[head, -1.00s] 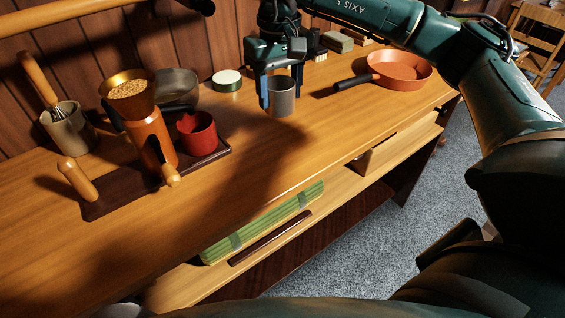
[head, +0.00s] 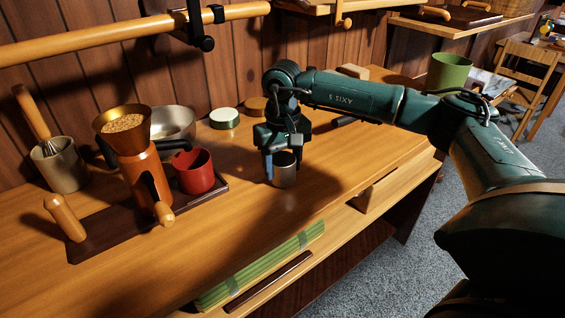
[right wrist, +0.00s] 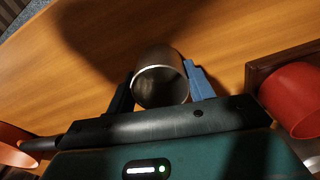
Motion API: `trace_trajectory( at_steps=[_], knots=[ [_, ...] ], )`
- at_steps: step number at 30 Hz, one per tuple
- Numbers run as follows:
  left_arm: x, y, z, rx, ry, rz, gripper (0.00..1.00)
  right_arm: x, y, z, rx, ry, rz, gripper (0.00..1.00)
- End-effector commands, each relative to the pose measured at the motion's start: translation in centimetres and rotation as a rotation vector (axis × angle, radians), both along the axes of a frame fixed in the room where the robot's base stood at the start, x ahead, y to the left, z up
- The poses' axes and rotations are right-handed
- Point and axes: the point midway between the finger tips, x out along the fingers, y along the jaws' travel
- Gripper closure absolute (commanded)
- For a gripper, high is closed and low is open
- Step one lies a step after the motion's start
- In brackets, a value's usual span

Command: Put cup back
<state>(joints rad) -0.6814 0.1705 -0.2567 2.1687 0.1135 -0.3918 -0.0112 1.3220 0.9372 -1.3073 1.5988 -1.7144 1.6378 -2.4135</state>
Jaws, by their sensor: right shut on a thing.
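A small grey metal cup (head: 285,172) is upright between the fingers of my right gripper (head: 282,168), above or on the wooden counter; I cannot tell if its base touches the wood. In the right wrist view the cup (right wrist: 160,82) sits between the two blue-black fingers (right wrist: 163,88), its open mouth facing the camera. A red cup (head: 195,173) stands on the dark tray (head: 95,240) to the left of my right gripper; it also shows at the right of the wrist view (right wrist: 295,100). My left gripper is out of view.
An orange grinder with a brass funnel (head: 125,122) and a wooden-handled tool (head: 65,218) are on the tray. The counter in front of the cup is clear. A shelf below holds a green bundle (head: 265,262).

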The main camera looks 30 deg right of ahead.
Motion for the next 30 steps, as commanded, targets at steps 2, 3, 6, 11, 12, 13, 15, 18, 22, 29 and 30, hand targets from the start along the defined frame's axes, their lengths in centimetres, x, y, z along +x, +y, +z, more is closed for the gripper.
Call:
trace_trajectory(
  at_steps=[2, 3, 6, 11, 12, 13, 15, 18, 22, 29, 30],
  knots=[
    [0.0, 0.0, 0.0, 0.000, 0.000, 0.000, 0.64, 0.0, 0.0, 0.0, 0.001, -0.003, 0.000, 0.84],
    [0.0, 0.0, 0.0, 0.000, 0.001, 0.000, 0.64, 0.0, 0.0, 0.0, 0.001, -0.003, 0.000, 0.84],
    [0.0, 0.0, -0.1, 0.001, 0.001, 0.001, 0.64, 0.0, 0.0, 0.0, 0.001, -0.002, 0.000, 0.84],
    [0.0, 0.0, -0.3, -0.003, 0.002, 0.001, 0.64, 0.0, 0.0, -0.3, 0.001, -0.002, 0.000, 0.45],
    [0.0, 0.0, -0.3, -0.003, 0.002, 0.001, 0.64, 0.0, 0.0, -0.3, 0.001, -0.002, 0.000, 0.42],
    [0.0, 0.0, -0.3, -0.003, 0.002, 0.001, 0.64, 0.0, 0.0, -0.3, 0.000, -0.002, 0.000, 0.39],
    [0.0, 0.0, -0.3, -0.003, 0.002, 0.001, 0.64, 0.0, 0.0, -0.3, 0.001, -0.002, 0.000, 0.34],
    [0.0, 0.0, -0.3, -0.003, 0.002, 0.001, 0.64, 0.0, 0.0, -0.3, 0.001, -0.002, 0.000, 0.26],
    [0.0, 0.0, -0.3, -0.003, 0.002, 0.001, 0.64, 0.0, 0.0, -0.3, 0.001, -0.002, 0.000, 0.26],
    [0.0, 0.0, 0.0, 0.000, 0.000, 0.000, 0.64, 0.1, 0.0, 0.6, 0.001, -0.004, 0.000, 0.26],
    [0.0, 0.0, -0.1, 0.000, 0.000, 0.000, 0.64, 0.1, 0.0, 1.2, 0.002, -0.005, 0.000, 0.26]
  ],
)
